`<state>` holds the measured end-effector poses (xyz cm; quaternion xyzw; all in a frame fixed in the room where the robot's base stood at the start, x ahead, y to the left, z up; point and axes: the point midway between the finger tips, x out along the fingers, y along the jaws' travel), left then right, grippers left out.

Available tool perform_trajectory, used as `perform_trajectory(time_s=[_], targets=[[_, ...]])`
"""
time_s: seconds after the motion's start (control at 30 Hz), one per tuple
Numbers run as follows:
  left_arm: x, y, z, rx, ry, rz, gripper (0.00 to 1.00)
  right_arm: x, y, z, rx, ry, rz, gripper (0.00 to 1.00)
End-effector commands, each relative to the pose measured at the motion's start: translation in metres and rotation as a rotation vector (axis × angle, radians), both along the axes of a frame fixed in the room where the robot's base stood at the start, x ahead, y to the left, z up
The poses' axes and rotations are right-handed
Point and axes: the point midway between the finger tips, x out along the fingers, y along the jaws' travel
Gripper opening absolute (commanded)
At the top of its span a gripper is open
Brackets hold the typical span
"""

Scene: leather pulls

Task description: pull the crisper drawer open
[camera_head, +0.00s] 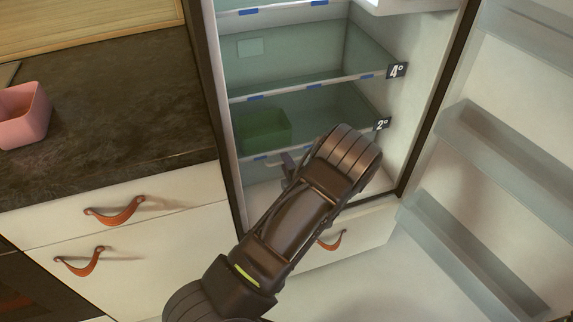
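The fridge stands open. Below its lowest glass shelf is a pale surface (262,193), perhaps the crisper drawer's front; my arm covers much of it. Below the fridge opening is a white drawer front (365,236) with an orange leather pull (331,241), partly hidden by my arm; it looks shut. I cannot tell which of these is the crisper. My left arm reaches from the bottom across the fridge front. A small grey part of my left gripper (288,164) shows at the lowest shelf's edge; its fingertips are mostly hidden, so its opening is unclear. My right gripper is out of view.
A green bin (264,131) sits inside the fridge above the lowest shelf edge. The open fridge door with clear racks (480,150) is on the right. A dark counter (120,110) with a pink container (24,113) and drawers with leather pulls (114,212) are left.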

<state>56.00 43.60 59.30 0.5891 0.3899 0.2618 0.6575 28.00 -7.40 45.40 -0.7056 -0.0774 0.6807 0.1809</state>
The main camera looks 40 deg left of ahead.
Motion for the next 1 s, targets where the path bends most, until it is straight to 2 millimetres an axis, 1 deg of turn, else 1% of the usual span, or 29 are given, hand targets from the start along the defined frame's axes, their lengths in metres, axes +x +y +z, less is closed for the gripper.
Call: perform_trajectory(time_s=[0.17,0.2,0.5,0.6,1.0], targets=[[-0.0001,0.0001,0.0001,0.0,0.0,0.0,0.33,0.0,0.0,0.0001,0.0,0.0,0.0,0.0],[-0.0001,0.0,0.0,0.0,0.0,0.0,0.31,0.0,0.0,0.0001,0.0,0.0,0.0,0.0],[-0.0002,-0.0002,0.0001,0.0,0.0,0.0,0.06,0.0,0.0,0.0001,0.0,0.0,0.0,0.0],[-0.0003,-0.0002,0.0,0.0,0.0,0.0,0.0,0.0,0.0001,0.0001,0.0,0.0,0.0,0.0],[-0.0004,-0.0003,-0.0002,-0.001,0.001,0.001,0.0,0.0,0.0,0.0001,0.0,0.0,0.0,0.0]])
